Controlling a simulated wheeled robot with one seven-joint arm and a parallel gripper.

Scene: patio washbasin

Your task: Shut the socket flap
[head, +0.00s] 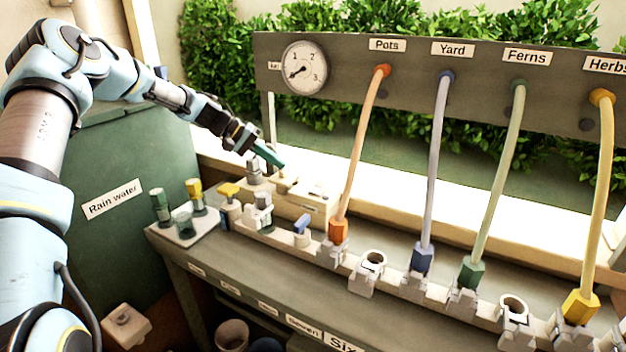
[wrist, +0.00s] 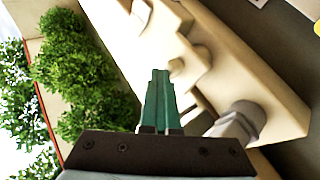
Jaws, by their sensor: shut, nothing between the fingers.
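A cream box (head: 313,209) stands at the back of the grey bench, left of the orange hose. It also shows in the wrist view (wrist: 262,88), at an angle. A grey knob (wrist: 243,120) sits on it at the lower right of that view. A small cream piece (wrist: 185,70) stands out from the box just beyond my fingertips; I cannot tell for certain whether it is the socket flap, or how far open it is. My gripper (head: 278,162) has teal fingers, shut and empty, pointing down at the box's left back part. In the wrist view its fingertips (wrist: 160,73) hide part of the box; contact cannot be told.
Hoses rise from the bench rail to a grey board (head: 425,85) with a gauge (head: 304,68). Yellow-topped and grey fittings (head: 230,200) stand left of the box. A tray (head: 184,236) with small bottles is further left. Green leaves (wrist: 80,75) lie behind the wall.

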